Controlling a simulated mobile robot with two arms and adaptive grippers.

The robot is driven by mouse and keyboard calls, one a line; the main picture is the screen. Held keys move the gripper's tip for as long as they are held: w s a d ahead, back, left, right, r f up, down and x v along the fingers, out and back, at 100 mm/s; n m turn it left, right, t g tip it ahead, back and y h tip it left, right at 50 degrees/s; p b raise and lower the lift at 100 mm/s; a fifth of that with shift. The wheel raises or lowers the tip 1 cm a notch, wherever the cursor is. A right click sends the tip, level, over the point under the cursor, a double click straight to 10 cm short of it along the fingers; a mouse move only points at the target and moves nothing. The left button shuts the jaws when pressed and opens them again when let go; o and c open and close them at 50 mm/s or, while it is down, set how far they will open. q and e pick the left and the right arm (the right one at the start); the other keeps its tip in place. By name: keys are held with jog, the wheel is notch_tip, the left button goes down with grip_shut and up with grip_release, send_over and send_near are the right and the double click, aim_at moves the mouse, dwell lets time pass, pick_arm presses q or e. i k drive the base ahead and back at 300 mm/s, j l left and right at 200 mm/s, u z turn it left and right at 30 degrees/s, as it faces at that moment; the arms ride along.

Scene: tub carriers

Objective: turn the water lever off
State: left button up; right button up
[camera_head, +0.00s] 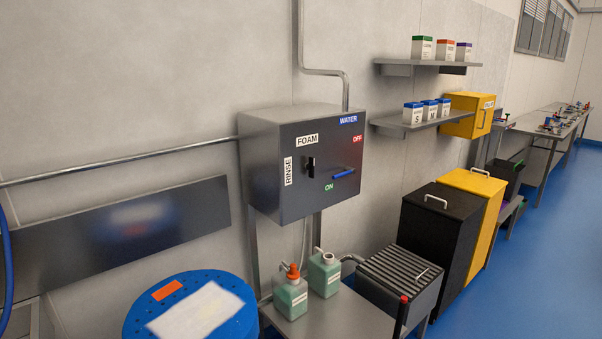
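The water lever (343,173) is a short blue handle on the front of a dark grey wall-mounted control box (273,165). It lies close to horizontal, tilted slightly up to the right. The blue WATER label (348,120) is above it, the red OFF label (357,138) is above its right part, and the green ON label (328,187) is just below its left end. I cannot clearly tell which end is the pivot. Neither of my grippers is in view, and nothing touches the lever.
A black selector (311,165) sits left of the lever, by the FOAM and RINSE labels. Below the box, two green bottles (291,293) stand on a grey table (345,318). A blue drum (190,310) is at lower left; black (436,240) and yellow bins stand right. Blue floor is open at right.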

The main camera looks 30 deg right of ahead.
aim_at(348, 169)
jog(key=z, duration=1.35)
